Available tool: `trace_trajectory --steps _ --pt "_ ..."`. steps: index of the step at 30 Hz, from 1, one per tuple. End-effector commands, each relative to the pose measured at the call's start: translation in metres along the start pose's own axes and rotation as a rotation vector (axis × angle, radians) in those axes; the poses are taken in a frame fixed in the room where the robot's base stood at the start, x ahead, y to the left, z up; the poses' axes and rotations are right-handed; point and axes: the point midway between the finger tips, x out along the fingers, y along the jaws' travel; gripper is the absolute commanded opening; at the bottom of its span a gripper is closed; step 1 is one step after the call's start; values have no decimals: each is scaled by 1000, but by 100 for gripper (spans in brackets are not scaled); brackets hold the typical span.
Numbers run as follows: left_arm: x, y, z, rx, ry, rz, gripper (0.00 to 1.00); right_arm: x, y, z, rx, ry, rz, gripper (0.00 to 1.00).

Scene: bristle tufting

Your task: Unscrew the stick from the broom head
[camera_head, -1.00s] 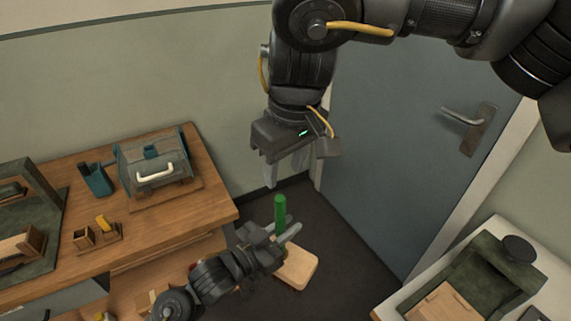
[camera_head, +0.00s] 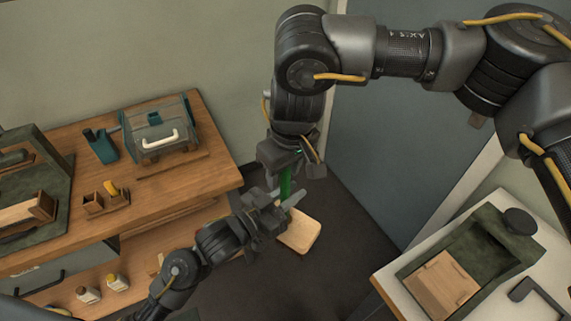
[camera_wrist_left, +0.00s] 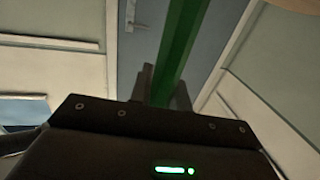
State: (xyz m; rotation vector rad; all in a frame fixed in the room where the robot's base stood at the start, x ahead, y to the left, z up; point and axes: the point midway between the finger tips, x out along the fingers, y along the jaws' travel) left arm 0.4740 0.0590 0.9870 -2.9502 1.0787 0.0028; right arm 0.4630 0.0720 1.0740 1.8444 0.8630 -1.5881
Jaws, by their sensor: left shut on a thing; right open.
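The green stick (camera_head: 286,184) stands upright in the head view and also runs up through the left wrist view (camera_wrist_left: 182,45). My left gripper (camera_head: 279,204), coming from the lower left, is shut on the stick; its fingers also show in the left wrist view (camera_wrist_left: 162,88). My right gripper (camera_head: 287,172) points down from above, open, with its fingers at the stick's upper end. I cannot tell whether they touch it. The pale wooden broom head (camera_head: 300,233) shows just below my left gripper. The joint between stick and head is hidden, and no bristles are visible.
A wooden workbench (camera_head: 215,178) on the left carries a clear-lidded box (camera_head: 160,128), a teal holder (camera_head: 103,146) and small wooden blocks. A white-topped table (camera_head: 396,290) with a green tray (camera_head: 490,248) stands at the right. Dark floor (camera_head: 350,250) lies open between them.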

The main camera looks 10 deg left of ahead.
Motion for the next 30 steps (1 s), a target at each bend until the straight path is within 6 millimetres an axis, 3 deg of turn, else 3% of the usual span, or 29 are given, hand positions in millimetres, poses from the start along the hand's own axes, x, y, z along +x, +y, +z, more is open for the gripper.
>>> trace_trajectory --steps 5,16,21,27,30 --pt "0 0 -1 0 3 0 0 0 0 0 0 0 0 45" --pt "0 0 -1 0 3 0 0 0 0 0 0 0 0 0" --pt "0 0 -1 0 2 0 0 0 0 0 -32 -1 -5 0" --pt "0 0 -1 1 2 0 0 -1 0 0 -345 -1 -53 0" --pt "0 0 -1 1 2 0 0 -1 0 0 -333 -2 -49 0"
